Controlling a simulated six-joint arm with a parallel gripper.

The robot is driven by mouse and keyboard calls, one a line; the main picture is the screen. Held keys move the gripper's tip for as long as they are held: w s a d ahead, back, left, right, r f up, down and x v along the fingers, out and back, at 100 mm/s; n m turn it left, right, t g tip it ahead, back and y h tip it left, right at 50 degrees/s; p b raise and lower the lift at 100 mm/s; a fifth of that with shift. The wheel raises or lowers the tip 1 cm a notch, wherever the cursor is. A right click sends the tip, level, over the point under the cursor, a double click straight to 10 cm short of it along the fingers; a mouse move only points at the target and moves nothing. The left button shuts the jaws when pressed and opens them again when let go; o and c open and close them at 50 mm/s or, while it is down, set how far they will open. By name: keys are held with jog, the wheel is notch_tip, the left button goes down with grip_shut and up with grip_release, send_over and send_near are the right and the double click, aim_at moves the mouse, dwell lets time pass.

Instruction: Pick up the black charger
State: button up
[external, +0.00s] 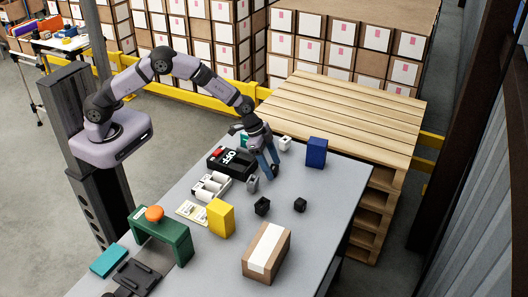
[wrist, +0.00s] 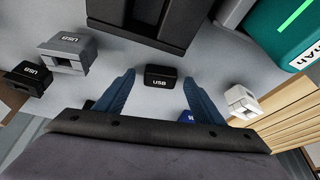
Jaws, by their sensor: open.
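A small black charger marked USB (wrist: 160,77) lies in the middle of the wrist view. My gripper (wrist: 159,84) is open, with one blue finger on each side of the charger and a gap at both sides. In the external view my gripper (external: 267,170) points down low over the grey table. There the charger between the fingers cannot be made out. A second black USB charger (wrist: 26,77) lies at the far left of the wrist view, beyond a grey one (wrist: 69,53).
A white charger (wrist: 241,101) sits right of my fingers. A black case marked OFF (external: 231,163) stands close to the gripper's left. A blue box (external: 316,152) stands to its right. Two black cubes (external: 262,206) (external: 300,205) and a carton (external: 267,252) are nearer the camera.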

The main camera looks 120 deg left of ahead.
aim_at(272, 167)
jog(key=shift+c, duration=0.7)
jog(key=c, duration=1)
jog(key=shift+r, duration=0.1)
notch_tip(272, 167, up, 10)
jog(key=shift+f+b, duration=0.1)
jog(key=shift+b, duration=0.8)
